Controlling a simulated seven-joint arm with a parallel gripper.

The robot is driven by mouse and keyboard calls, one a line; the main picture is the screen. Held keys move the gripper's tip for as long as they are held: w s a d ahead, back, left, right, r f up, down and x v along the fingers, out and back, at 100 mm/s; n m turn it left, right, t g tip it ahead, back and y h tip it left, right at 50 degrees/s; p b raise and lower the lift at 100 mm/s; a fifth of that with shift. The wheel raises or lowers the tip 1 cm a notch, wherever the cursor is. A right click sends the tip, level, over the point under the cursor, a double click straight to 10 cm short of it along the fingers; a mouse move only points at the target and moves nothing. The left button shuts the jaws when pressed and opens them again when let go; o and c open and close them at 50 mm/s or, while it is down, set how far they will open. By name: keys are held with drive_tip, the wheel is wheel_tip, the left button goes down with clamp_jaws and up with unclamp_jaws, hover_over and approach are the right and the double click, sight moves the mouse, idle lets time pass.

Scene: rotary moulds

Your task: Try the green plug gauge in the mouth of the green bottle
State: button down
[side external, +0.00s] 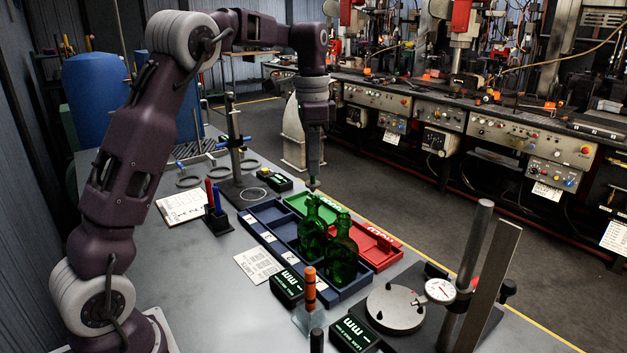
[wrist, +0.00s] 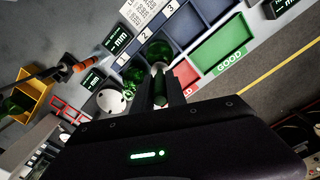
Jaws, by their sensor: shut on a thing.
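My gripper (side external: 314,176) points straight down in the side view, shut on the slim green plug gauge (side external: 313,184). Little of the gauge shows below the jaws. In the wrist view the gauge (wrist: 159,92) lies between the two dark fingers. Two dark green glass bottles stand upright in the blue tray: a rear one (side external: 312,232) and a front one (side external: 342,255). The gauge is above the rear bottle's mouth in the side view and looks apart from it; the exact gap and alignment are unclear. A bottle (wrist: 158,50) shows just beyond the fingertips in the wrist view.
The numbered blue tray (side external: 262,238) adjoins a green tray marked GOOD (wrist: 222,47) and a red tray (side external: 380,250). An orange-topped gauge (side external: 310,288) stands in front of the bottles. A dial indicator (side external: 440,290) stands at right. A ring stand (side external: 233,140) is behind.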

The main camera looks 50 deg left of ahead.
drive_tip(key=shift+r, duration=1.4)
